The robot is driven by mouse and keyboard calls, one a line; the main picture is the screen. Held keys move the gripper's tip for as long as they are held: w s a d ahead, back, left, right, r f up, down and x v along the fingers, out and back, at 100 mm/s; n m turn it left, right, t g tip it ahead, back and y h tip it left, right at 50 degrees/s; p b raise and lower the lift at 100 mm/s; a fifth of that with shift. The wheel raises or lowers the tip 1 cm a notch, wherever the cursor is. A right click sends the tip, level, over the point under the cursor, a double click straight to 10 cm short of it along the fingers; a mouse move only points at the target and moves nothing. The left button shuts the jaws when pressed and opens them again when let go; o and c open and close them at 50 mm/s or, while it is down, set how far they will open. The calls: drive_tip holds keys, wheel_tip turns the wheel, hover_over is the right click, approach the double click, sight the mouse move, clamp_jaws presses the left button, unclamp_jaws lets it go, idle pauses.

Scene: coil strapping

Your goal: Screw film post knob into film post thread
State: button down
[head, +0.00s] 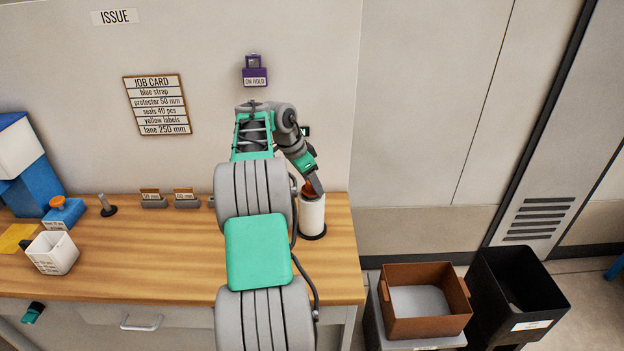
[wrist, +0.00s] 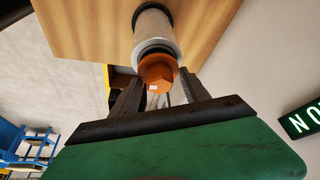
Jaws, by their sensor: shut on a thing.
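The film post knob (wrist: 157,71) is orange and faceted, with a small white mark on it. In the wrist view it sits at the end of the white film roll (wrist: 154,27), between the dark fingers of my gripper (wrist: 158,92). My gripper is shut on the knob. In the head view the knob (head: 312,191) shows at the top of the upright film roll (head: 312,214), with my gripper (head: 316,186) right at it. The roll stands on a dark round base on the bench. The post thread is hidden, so I cannot tell how far the knob is seated.
The wooden bench (head: 130,262) carries a white bin (head: 52,254), a blue dispenser (head: 64,212) and small card holders (head: 153,199) at left. A brown crate (head: 425,328) and a black bin (head: 515,295) stand right of the bench. The wall is close behind.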

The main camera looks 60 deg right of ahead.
drive_tip(key=shift+r+m+g+y+p, duration=0.2)
drive_tip(key=shift+m+p, duration=0.5)
drive_tip(key=shift+p, duration=0.45)
drive_tip(key=shift+r+m+g+y+p, duration=0.1)
drive_tip(key=shift+m+g+p, duration=0.1)
drive_tip(key=shift+m+p, duration=0.75)
drive_tip(key=shift+f+p, duration=0.1)
drive_tip(key=shift+p, duration=0.55)
drive_tip(key=shift+f, duration=0.15)
drive_tip(key=shift+r+m+p, duration=0.25)
drive_tip(key=shift+m+p, duration=0.4)
drive_tip(key=shift+p, duration=0.1)
drive_tip(key=shift+f+m+g+y+b, duration=0.3)
drive_tip(key=shift+y, duration=0.1)
drive_tip(key=shift+r, duration=0.1)
drive_tip(key=shift+c, duration=2.3)
unclamp_jaws()
